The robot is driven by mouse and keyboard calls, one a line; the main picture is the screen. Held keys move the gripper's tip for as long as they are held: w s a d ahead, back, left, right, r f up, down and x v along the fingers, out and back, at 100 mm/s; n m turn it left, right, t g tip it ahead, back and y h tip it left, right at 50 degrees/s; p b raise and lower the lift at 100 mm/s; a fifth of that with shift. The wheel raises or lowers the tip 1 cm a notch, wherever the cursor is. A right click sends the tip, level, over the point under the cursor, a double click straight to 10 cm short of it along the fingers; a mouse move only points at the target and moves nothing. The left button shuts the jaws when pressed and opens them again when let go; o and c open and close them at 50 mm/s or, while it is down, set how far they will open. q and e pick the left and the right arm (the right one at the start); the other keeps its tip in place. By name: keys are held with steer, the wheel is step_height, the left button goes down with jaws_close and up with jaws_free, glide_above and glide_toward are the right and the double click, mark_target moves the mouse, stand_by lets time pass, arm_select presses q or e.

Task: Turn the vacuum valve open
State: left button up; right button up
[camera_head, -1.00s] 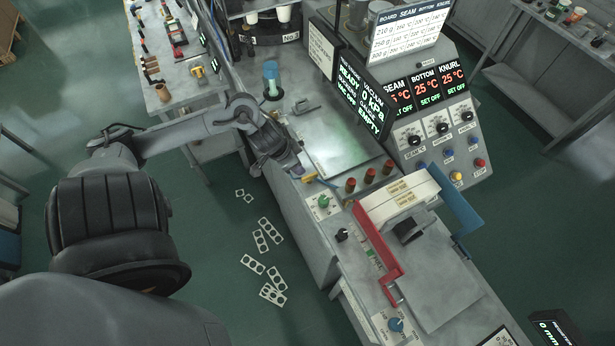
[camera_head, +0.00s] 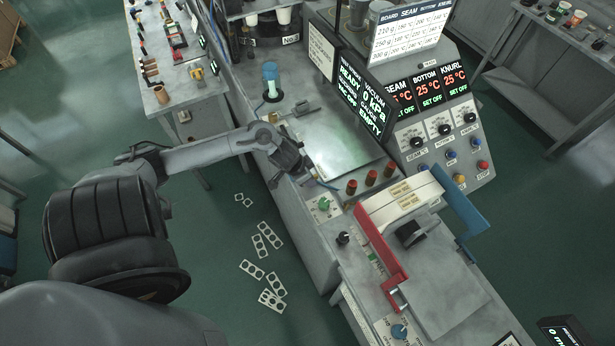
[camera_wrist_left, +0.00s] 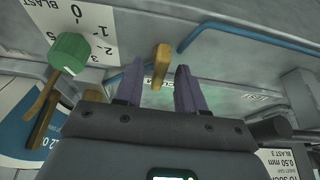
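A brass lever (camera_wrist_left: 160,66), which looks like the vacuum valve handle, stands on the grey machine face beside a blue tube (camera_wrist_left: 240,36). My left gripper (camera_wrist_left: 158,78) is open, its two purple fingers on either side of the lever in the left wrist view, with gaps showing; I cannot tell how deep the lever sits between them. In the head view my left gripper (camera_head: 303,174) is at the machine's near edge and hides the lever. The tilted display (camera_head: 362,98) reads vacuum 0 kPa. My right gripper is not in view.
A green knob (camera_wrist_left: 69,53) on a blast scale is close left of the fingers in the wrist view. Red-topped posts (camera_head: 352,187) stand right of my gripper in the head view. A flat metal plate (camera_head: 328,140) lies behind, and a red handle (camera_head: 380,245) is in front.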

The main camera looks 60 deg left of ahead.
arm_select(q)
jaws_close()
